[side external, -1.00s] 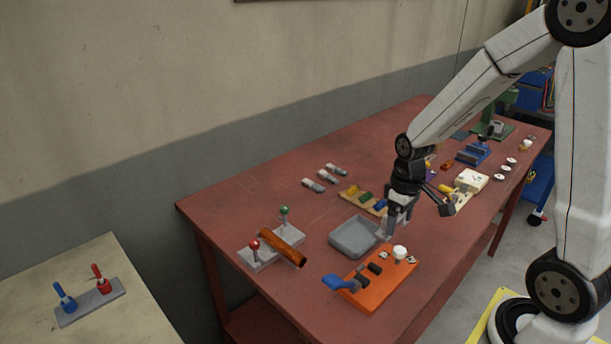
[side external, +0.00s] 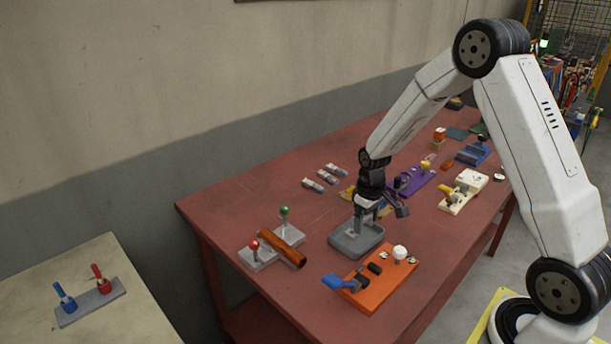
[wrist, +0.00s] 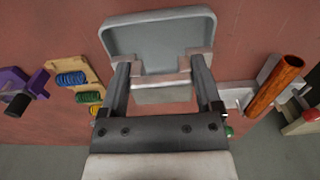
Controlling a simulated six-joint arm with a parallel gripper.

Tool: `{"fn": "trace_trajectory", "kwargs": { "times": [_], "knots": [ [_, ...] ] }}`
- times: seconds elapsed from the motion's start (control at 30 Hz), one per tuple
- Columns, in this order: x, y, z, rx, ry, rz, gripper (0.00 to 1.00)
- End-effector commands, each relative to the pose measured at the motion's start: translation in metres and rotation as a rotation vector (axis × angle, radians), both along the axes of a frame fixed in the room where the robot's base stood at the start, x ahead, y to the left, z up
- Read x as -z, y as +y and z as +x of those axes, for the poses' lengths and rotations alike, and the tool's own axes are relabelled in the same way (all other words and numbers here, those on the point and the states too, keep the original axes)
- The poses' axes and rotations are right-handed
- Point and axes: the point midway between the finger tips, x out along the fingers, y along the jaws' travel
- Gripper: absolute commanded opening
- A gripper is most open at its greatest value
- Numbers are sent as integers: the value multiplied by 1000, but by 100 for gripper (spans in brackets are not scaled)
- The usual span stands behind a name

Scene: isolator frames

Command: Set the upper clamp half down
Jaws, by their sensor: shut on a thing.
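My gripper (side external: 365,222) points down over the grey tray (side external: 345,249) in the side view. It is shut on a pale grey block, which I take to be the upper clamp half. In the wrist view the block (wrist: 163,95) sits between the two fingers of my gripper (wrist: 163,78), with the tray (wrist: 120,38) beyond it. In the side view the fingers mostly hide the block. I cannot tell whether it touches the tray.
A grey stand with red and green knobs and a brown cylinder (side external: 281,248) is left of the tray. An orange fixture (side external: 378,291) with a blue handle and white knob is in front. A purple fixture (side external: 418,180) is behind. Small grey parts (side external: 322,177) lie farther back.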

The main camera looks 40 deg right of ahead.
Motion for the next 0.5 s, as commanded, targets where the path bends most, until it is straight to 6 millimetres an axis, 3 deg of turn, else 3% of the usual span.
{"fn": "trace_trajectory", "kwargs": {
  "times": [0.5],
  "knots": [
    [12, -3, 11, 0, -1, 0, 8]
  ]
}}
